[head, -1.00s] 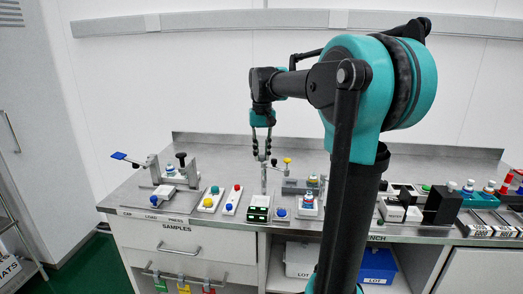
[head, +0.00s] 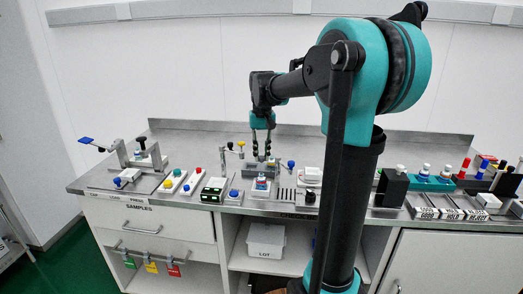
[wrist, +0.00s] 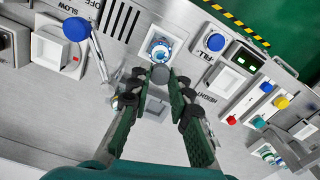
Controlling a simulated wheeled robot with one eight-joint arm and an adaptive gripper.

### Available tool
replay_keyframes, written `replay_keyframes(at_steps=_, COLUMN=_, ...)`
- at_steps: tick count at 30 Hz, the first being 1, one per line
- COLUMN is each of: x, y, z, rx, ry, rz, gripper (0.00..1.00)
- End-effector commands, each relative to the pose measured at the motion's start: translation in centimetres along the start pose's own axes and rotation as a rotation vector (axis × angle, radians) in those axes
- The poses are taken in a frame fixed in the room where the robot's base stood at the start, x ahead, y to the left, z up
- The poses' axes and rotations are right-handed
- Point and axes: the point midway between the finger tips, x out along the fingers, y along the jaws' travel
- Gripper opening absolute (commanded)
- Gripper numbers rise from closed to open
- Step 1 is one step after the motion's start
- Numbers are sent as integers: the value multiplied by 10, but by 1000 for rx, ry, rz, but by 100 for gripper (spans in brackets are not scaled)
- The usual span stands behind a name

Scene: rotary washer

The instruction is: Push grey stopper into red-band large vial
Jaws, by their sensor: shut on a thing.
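My gripper (wrist: 153,78) points down over the bench and is shut on a small round grey stopper (wrist: 160,74), seen from above between the fingertips. The large vial (wrist: 160,48) stands upright in a square white holder just beyond the fingertips in the wrist view; its top shows blue and white rings. The stopper looks apart from the vial mouth, but the height between them is hard to tell. In the head view my gripper (head: 262,156) hangs above and behind the vial (head: 261,184), which shows a small reddish band. The stopper is too small to make out there.
A lever press (head: 130,160) stands at the bench's left.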

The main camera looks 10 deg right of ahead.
Motion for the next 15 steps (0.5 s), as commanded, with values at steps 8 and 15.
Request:
replay_keyframes(at_steps=8, x=20, y=0, z=0, rx=0, ry=0, rz=0, gripper=8)
replay_keyframes(at_steps=15, x=37, y=0, z=0, rx=0, ry=0, rz=0, gripper=8)
